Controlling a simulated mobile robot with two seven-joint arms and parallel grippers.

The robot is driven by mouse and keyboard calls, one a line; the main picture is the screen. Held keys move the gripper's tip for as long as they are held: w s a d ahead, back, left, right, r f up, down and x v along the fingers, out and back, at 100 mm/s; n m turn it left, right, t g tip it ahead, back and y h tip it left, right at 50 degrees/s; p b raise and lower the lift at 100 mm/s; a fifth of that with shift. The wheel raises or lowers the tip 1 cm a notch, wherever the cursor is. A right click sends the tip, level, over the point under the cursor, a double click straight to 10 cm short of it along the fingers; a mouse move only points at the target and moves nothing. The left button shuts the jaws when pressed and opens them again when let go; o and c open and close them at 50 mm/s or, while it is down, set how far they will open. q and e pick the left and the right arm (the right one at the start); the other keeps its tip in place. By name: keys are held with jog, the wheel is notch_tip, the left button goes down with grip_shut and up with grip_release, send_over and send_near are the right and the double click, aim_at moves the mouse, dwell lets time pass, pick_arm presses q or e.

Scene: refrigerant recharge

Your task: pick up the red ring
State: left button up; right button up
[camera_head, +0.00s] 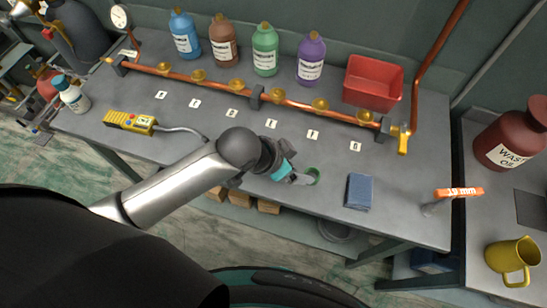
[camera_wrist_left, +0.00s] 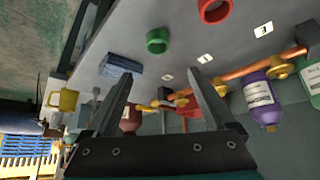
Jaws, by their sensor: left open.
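The red ring (camera_wrist_left: 214,11) lies on the grey workbench at the top of the left wrist view, cut by the frame edge. It does not show in the head view, where my arm covers part of the bench. A green ring (camera_wrist_left: 158,40) lies beside it; in the head view the green ring (camera_head: 314,173) is right at my left fingertips. My left gripper (camera_head: 302,180) is open and empty, low over the front of the bench. Its two fingers (camera_wrist_left: 163,88) also show in the wrist view, with neither ring between them. My right gripper is not in view.
A blue folded cloth (camera_head: 359,191) lies right of the green ring. A copper pipe (camera_head: 215,80) with brass valves runs behind, with several bottles and a red bin (camera_head: 373,83) beyond. A yellow meter (camera_head: 130,122) lies at left. An orange-handled tool (camera_head: 458,193) is at the right edge.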

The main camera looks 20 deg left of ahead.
pick_arm(q)
jog(key=w+a+r+m+g+y+p, duration=0.1)
jog(key=a+r+m+g+p, duration=0.3)
jog(key=a, duration=0.7)
jog(key=shift+n+t, duration=0.7)
jog(key=shift+t, duration=0.1)
jog(key=b+x, duration=0.1)
jog(key=x, duration=0.2)
jog(key=b+x, duration=0.1)
jog(key=x, duration=0.2)
jog(key=b+x, duration=0.1)
jog(key=x, duration=0.2)
jog(key=shift+w+a+r, duration=0.1)
jog(key=shift+w, duration=0.25)
jog(key=shift+a+b+x, duration=0.15)
jog(key=shift+a+x, duration=0.05)
jog(key=shift+x, duration=1.05)
jog(key=shift+a+b+x, duration=0.15)
jog(key=shift+x, duration=1.15)
jog(key=shift+w+a, duration=0.1)
jog(key=shift+c, duration=0.2)
jog(key=c, duration=1)
